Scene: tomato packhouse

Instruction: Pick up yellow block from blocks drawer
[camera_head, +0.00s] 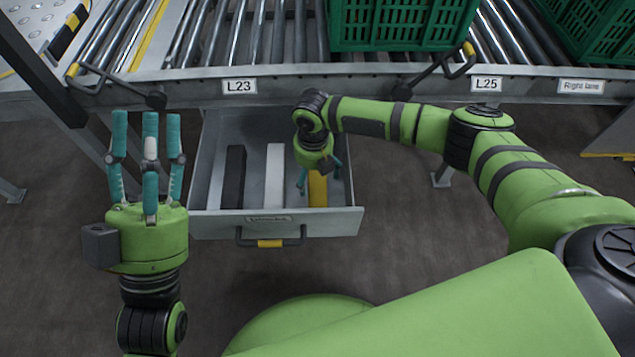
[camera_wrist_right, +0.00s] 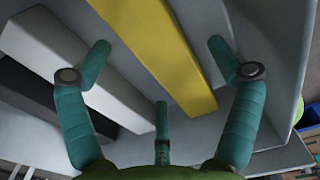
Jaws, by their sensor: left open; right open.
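The yellow block (camera_head: 317,188) lies at the right side of the open grey drawer (camera_head: 205,165), partly hidden by my right gripper. My right gripper (camera_head: 318,182) is inside the drawer area over the yellow block, fingers pointing down, open and empty. In the right wrist view the yellow block (camera_wrist_right: 165,50) runs between the spread teal fingers of the right gripper (camera_wrist_right: 160,85). Contact cannot be told. A white block (camera_head: 274,175) and a black block (camera_head: 233,177) lie to the left in the drawer. My left gripper (camera_head: 148,130) is open and empty, fingers pointing up, left of the drawer.
The drawer front has a black and yellow handle (camera_head: 270,243). Above and behind the drawer runs a roller conveyor (camera_head: 255,40) with green crates (camera_head: 398,25). A metal post stands at the left. The dark floor around the drawer's front is clear.

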